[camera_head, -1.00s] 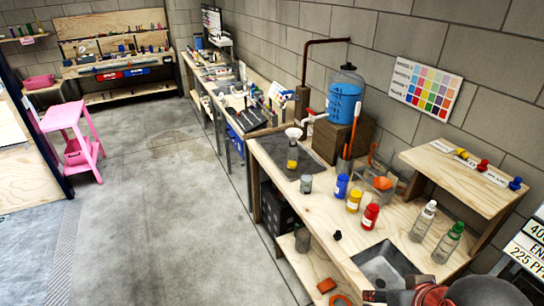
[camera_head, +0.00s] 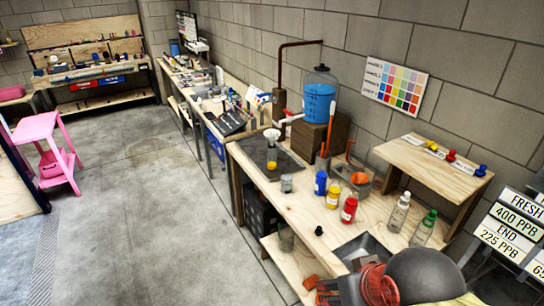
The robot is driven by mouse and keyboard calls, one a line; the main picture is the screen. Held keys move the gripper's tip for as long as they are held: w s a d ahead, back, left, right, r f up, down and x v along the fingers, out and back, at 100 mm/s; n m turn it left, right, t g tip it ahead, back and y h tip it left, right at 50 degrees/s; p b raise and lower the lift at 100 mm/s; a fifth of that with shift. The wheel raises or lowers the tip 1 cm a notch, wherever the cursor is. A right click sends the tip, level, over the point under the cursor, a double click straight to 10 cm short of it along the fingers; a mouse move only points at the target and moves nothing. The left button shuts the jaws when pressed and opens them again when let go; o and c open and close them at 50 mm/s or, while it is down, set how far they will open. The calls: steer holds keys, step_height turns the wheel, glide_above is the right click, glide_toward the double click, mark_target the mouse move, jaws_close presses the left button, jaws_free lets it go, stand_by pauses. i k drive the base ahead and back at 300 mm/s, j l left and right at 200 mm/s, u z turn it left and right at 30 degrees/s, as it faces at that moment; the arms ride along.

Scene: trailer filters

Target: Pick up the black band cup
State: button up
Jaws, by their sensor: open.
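A small clear grey cup (camera_head: 286,184) stands upright on the bench, just right of the dark mat. A second clear grey cup (camera_head: 286,239) stands on the lower shelf at the front. Both are too small for me to tell which has a black band. Red and grey parts of my arm fill the bottom right, over the near end of the bench. My gripper's fingertips cannot be made out.
Blue, yellow and red bottles (camera_head: 334,196) stand right of the bench cup. A funnel stand (camera_head: 272,140) is on the mat (camera_head: 285,162). Clear bottles (camera_head: 398,213), a sink and a raised wooden shelf (camera_head: 440,165) are further right.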

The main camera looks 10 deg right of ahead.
mark_target(287, 183)
steer(key=i+u, duration=0.45)
steer(key=i, duration=1.05)
